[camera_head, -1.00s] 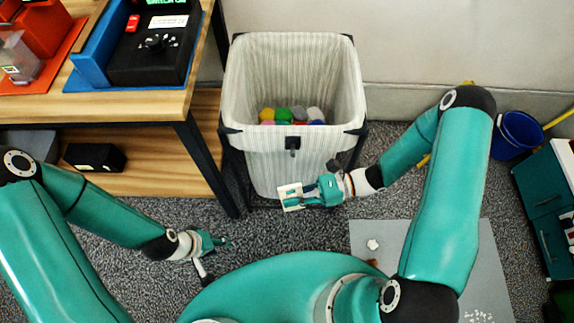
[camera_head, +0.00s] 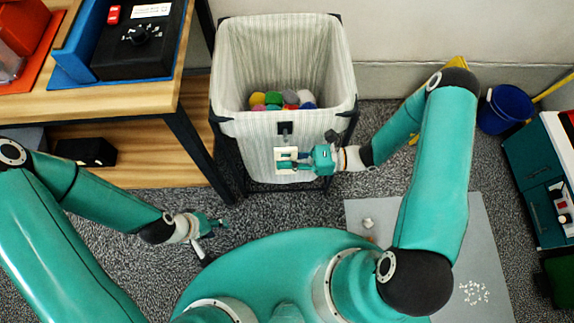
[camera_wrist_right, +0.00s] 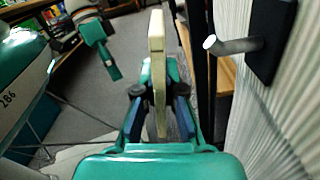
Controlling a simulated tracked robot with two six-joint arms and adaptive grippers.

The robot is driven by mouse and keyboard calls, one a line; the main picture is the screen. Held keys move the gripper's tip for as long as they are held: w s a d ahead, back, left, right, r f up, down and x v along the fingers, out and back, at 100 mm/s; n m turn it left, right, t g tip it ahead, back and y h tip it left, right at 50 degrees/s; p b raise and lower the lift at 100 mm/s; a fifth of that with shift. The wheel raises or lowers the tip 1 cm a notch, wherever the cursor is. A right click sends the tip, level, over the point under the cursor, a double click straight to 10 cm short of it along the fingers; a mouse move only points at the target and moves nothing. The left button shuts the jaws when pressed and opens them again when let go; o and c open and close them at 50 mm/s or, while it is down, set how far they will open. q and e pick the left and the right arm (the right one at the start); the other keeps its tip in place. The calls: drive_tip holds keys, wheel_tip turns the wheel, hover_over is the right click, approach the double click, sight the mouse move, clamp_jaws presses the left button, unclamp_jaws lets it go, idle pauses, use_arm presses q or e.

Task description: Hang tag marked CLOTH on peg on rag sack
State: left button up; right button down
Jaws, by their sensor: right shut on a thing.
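The rag sack (camera_head: 315,136) is a striped fabric bin on a dark frame, standing upright. Its peg is a short grey rod on a black plate (camera_head: 285,128) on the front; the peg (camera_wrist_right: 235,46) sticks out in the right wrist view. My right gripper (camera_head: 298,160) is shut on a cream tag (camera_head: 284,155) just below the plate. In the right wrist view the tag (camera_wrist_right: 157,70) is edge-on, left of the peg and apart from it; its marking cannot be read. My left gripper (camera_head: 220,222) is low over the floor at left, its fingers too small to judge.
Coloured rags (camera_head: 268,100) lie inside the sack. A wooden bench (camera_head: 120,100) with a black box unit (camera_head: 143,40) stands at left. A blue bucket (camera_head: 505,108) and a teal cabinet (camera_head: 540,170) are at right. A grey mat (camera_head: 465,235) lies on the floor.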

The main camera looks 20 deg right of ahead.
drive_tip(key=shift+w+d+f+b, duration=0.25)
drive_tip(key=shift+w+b, duration=0.25)
drive_tip(key=shift+w, duration=0.4)
drive_tip(key=shift+w+d+f+b, duration=0.25)
drive_tip(key=shift+w+b, duration=0.3)
drive_tip(key=shift+w, duration=0.4)
drive_tip(key=shift+w+d+f+b, duration=0.25)
drive_tip(key=shift+w+b, duration=0.25)
drive_tip(key=shift+w, duration=0.4)
drive_tip(key=c, duration=1.2)
unclamp_jaws()
drive_tip(key=shift+d, duration=0.1)
drive_tip(key=v, duration=1.2)
drive_tip(key=shift+d+r, duration=0.15)
